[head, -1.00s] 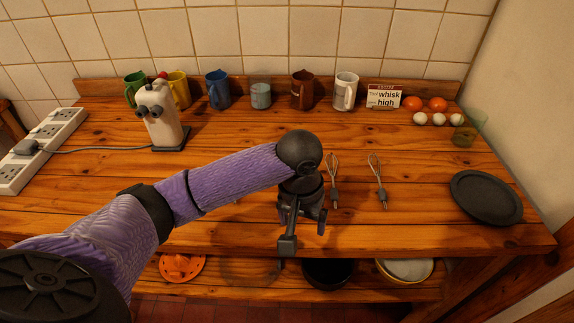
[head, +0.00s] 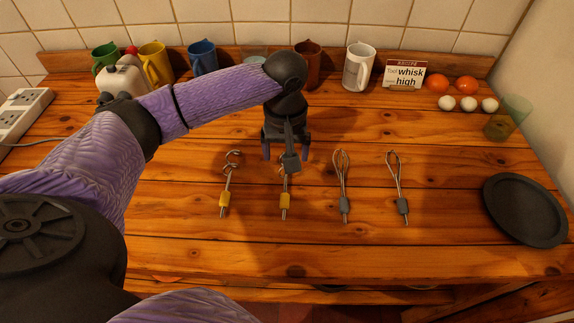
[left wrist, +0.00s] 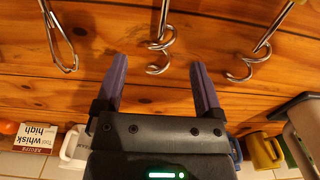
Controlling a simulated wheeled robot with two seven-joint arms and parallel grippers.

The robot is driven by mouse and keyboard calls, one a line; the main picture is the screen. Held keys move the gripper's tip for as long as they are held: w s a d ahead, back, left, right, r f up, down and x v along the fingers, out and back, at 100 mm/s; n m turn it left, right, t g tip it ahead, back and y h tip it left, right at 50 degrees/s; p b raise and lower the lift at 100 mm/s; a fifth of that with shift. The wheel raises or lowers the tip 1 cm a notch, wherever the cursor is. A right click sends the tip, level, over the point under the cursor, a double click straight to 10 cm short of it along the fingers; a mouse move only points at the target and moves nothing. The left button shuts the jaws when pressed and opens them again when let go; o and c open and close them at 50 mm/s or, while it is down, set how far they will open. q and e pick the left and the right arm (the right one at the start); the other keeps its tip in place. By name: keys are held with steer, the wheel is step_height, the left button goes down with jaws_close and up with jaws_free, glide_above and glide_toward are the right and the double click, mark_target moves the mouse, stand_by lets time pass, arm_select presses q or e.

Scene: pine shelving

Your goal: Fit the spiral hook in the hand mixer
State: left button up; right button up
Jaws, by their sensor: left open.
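Two spiral hooks with yellow collars lie on the pine top: the left one (head: 225,193) and the one in the middle (head: 285,201). My left gripper (head: 286,156) is open and empty, over the coiled end of the middle hook and partly hiding it. In the left wrist view my fingers (left wrist: 158,64) stand apart, with the middle hook's coil (left wrist: 159,45) just beyond and between their tips; the left hook's coil (left wrist: 241,64) is to the right. The cream hand mixer (head: 123,78) stands at the back left, its lower part hidden by my arm. My right gripper is out of view.
Two whisks with grey collars, one (head: 343,182) and another (head: 398,184), lie right of the hooks. A recipe card (head: 404,74) reads "Tool whisk, high". Mugs, eggs, a green glass (head: 508,119) and a power strip (head: 20,112) line the back; a dark plate (head: 524,209) lies right.

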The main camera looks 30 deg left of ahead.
mark_target(285, 181)
arm_select(q)
step_height(285, 181, down, 4)
steer(key=shift+r+b, duration=0.1)
steer(key=shift+b, duration=0.7)
steer(key=shift+d, duration=0.1)
steer(key=shift+c, duration=0.4)
steer(key=c, duration=1)
jaws_close()
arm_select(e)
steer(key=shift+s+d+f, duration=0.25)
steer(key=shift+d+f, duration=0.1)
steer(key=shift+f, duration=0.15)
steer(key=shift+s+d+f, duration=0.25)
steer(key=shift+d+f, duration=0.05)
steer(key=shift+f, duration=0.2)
